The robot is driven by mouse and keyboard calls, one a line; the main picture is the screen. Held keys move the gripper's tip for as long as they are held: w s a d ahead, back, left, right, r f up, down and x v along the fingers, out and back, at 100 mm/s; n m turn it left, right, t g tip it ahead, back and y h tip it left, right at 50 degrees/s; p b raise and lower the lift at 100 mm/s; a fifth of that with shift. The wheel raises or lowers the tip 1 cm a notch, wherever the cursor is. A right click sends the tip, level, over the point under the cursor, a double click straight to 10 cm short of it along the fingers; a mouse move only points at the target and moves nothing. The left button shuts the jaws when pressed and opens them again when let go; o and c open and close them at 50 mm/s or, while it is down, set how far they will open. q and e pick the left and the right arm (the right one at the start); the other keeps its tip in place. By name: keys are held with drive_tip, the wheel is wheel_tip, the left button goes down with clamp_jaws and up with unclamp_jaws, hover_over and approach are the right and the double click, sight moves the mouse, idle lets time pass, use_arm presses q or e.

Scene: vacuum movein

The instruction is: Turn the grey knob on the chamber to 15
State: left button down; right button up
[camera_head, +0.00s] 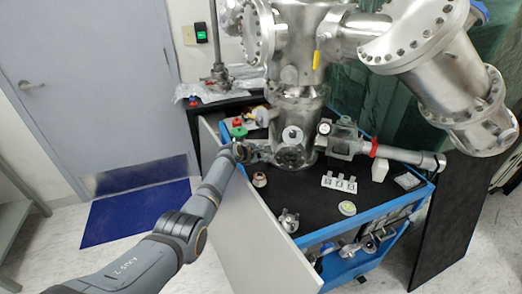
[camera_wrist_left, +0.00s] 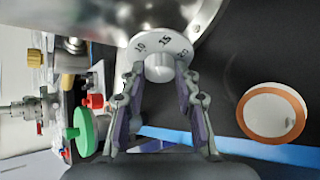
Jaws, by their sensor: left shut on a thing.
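The knob is a pale grey stub (camera_wrist_left: 159,69) with a round white dial (camera_wrist_left: 165,47) behind it, on the steel chamber (camera_wrist_left: 181,14). In the left wrist view the dial shows 10 at left, 15 near the top and a partly legible number at right. No pointer mark can be made out. My left gripper (camera_wrist_left: 158,80) has its fingers on both sides of the stub and is shut on it. In the head view my left gripper (camera_head: 262,152) is at the chamber's (camera_head: 298,113) lower left side; the knob is too small to tell there. My right gripper is not in view.
A green handwheel (camera_wrist_left: 85,131) is close left of my left gripper in the wrist view. A round copper-rimmed part (camera_wrist_left: 272,112) lies on the black top at right. In the head view, several small parts lie on the blue-edged cart (camera_head: 322,238); a white panel (camera_head: 240,225) stands along its left side.

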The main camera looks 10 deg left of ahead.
use_arm(q)
drive_tip(key=c, duration=1)
unclamp_jaws()
